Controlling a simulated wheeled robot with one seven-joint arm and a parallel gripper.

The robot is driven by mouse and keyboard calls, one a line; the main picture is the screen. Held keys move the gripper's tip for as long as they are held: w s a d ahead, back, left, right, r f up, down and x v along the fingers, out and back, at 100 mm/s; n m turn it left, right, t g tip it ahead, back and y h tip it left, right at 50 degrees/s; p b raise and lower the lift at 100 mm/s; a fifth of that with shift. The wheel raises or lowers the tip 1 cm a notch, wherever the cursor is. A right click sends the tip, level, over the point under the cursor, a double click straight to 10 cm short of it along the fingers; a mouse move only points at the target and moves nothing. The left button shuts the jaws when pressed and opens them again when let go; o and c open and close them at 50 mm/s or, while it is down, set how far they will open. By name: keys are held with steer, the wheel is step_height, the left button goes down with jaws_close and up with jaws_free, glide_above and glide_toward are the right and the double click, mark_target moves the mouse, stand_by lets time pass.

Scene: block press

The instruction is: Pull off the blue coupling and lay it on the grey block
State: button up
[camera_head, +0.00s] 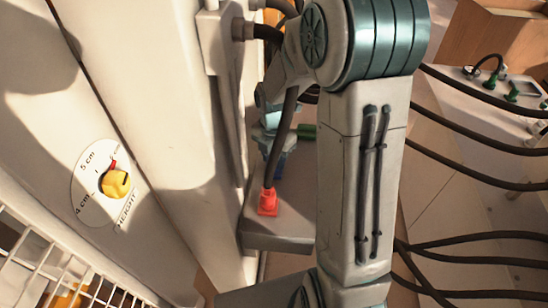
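A small part of the blue coupling (281,168) shows between the black hose and my arm; most of it is hidden. It is at the grey block (280,239), whose right side is covered by my arm. What seems to be my gripper (271,141) is just above the blue coupling in the picture, largely hidden by the hose and my arm. I cannot see its fingertips clearly, nor whether they touch the coupling.
A red coupling (267,203) on a black hose and a green coupling (306,131) are also at the grey block. A white panel with a yellow height knob (116,184) stands left. Several black cables cross the right side, near a pale box with green connectors (512,94).

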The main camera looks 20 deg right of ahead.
steer(key=shift+r, duration=0.2)
steer(key=shift+r+p, duration=2)
steer(key=shift+r, duration=0.3)
steer(key=shift+d, duration=0.1)
steer(key=shift+d, duration=0.3)
steer(key=s+d+r+b, duration=0.25)
steer(key=s+d, duration=0.25)
steer(key=d, duration=0.3)
steer(key=s+d+r+b, duration=0.1)
steer(key=s+d+b, duration=0.2)
steer(key=s+d, duration=0.4)
steer(key=w+a+f, duration=0.2)
steer(key=w, duration=0.1)
steer(key=w+a+f, duration=0.2)
steer(key=a, duration=0.1)
steer(key=w+a+f, duration=0.2)
steer(key=w, duration=0.1)
steer(key=shift+w+a+f, duration=0.25)
steer(key=shift+w+a, duration=0.05)
steer(key=shift+f, duration=2)
steer(key=shift+f, duration=0.1)
